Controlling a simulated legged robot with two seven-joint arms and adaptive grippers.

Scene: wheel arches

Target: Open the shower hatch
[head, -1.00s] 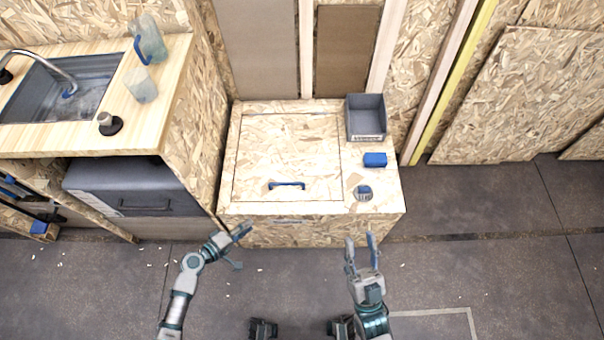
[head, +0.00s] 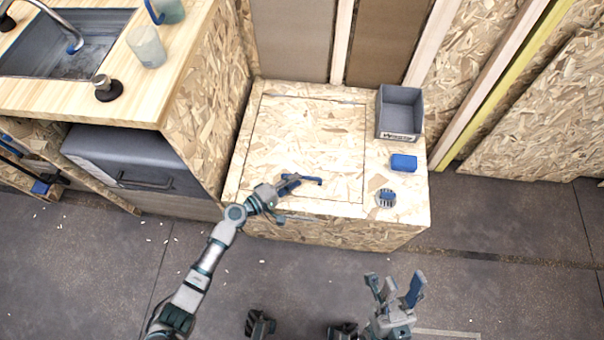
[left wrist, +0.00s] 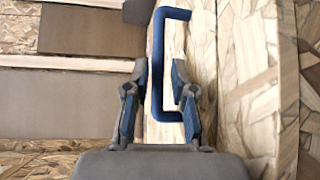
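The shower hatch (head: 310,130) is a square OSB panel lying closed and flush in the top of the OSB box. Its blue handle (head: 309,181) sits near the panel's front edge. My left gripper (head: 292,183) is at the handle's left part and hides some of it. In the left wrist view the blue handle (left wrist: 158,70) stands between the two spread fingers of my left gripper (left wrist: 158,98), with gaps at both sides. My right gripper (head: 396,287) is open and empty, in front of the box above the floor.
A grey bin (head: 400,113), a blue block (head: 404,163) and a small dark round item (head: 386,198) stand on the box top right of the hatch. A counter with a sink (head: 68,45) is at the left. Wall panels rise behind.

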